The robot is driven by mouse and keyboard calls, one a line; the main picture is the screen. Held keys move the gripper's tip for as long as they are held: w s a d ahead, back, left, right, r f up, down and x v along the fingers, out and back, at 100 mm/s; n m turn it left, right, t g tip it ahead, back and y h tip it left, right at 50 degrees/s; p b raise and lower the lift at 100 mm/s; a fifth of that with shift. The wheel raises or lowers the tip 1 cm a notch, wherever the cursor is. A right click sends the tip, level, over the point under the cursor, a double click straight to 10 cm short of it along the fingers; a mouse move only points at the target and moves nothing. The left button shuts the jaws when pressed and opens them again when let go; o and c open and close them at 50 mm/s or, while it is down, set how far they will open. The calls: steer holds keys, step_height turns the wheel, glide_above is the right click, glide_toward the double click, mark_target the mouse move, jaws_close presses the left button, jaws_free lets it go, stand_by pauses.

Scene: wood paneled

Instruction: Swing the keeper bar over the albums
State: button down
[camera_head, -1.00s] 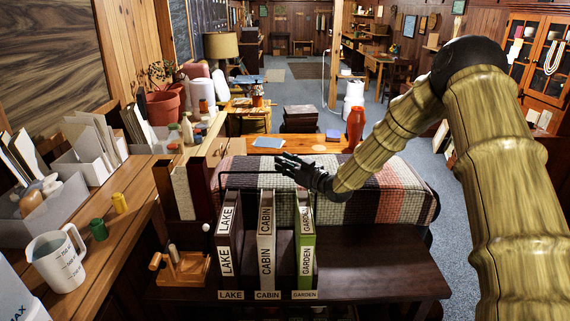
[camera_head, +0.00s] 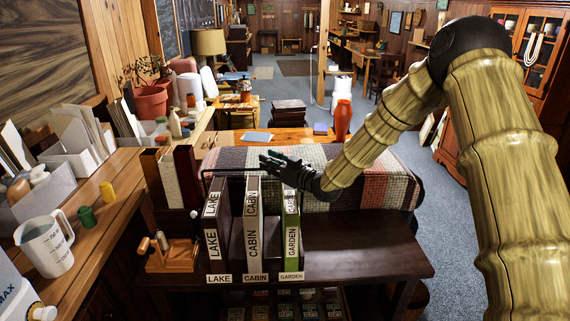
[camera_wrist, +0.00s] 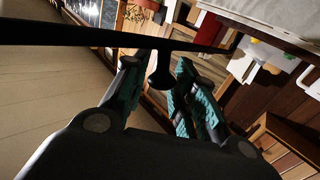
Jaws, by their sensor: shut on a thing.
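Three albums stand upright side by side on the dark bench: LAKE (camera_head: 212,240), CABIN (camera_head: 253,225) and GARDEN (camera_head: 291,235), each behind a matching label. The keeper bar (camera_head: 230,171) is a thin dark rod, bent down at its left end. It runs level in the picture, just above and behind the tops of LAKE and CABIN. My gripper (camera_head: 270,163) is at its right end, beyond the album tops. In the wrist view the bar (camera_wrist: 100,37) crosses the top, and my gripper (camera_wrist: 163,88) is shut on its dark knob (camera_wrist: 160,73). The bar's exact height is unclear.
A plaid blanket (camera_head: 370,180) lies behind the bench (camera_head: 370,245), whose right part is clear. A small wooden caddy (camera_head: 172,250) stands left of the albums. A side counter at left holds a measuring jug (camera_head: 45,245) and green and yellow pots.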

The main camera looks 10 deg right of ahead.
steer(key=shift+s, duration=0.15)
steer(key=c, duration=1.1)
jaws_free()
steer(key=shift+c, duration=0.2)
steer(key=v, duration=1.2)
